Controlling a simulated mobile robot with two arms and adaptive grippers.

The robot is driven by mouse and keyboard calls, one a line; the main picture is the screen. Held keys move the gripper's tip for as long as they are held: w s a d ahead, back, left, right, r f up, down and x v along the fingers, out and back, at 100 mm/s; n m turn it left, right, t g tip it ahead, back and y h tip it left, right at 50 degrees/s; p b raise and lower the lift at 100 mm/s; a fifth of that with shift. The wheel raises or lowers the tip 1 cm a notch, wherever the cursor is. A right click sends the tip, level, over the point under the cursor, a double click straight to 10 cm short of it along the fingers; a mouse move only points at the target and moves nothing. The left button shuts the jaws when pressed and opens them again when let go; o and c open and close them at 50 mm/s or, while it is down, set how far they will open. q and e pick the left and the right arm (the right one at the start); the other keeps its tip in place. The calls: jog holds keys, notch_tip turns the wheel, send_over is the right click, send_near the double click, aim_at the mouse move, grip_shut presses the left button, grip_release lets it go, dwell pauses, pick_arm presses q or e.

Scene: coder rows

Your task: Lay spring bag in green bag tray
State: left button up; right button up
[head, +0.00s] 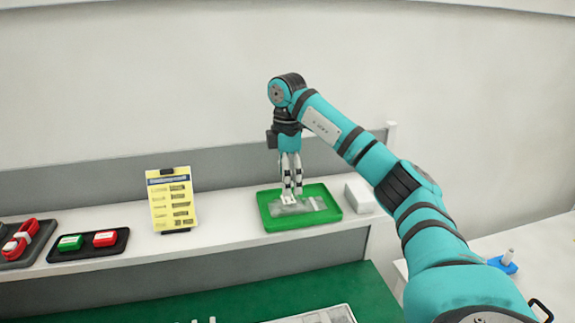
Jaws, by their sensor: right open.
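The green bag tray (328,208) stands on the white shelf. A small clear bag (308,205), which looks like the spring bag, lies flat inside it with a whitish patch near its left part. My right gripper (291,194) points straight down over the tray. Its fingertips are at or just above the bag and partly cover it. The gripper is open; whether its tips touch the bag is too small to tell. My left gripper is out of view.
A white box (360,197) stands right beside the tray. Left on the shelf are a yellow sheet on a stand (172,203), a black holder (112,248) with green and red items, and another dark tray (20,259). A green work surface (250,299) lies below.

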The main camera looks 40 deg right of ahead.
aim_at(288, 200)
jog(key=shift+r+p, duration=0.35)
jog(key=shift+r, duration=2.25)
jog(key=shift+s, duration=0.1)
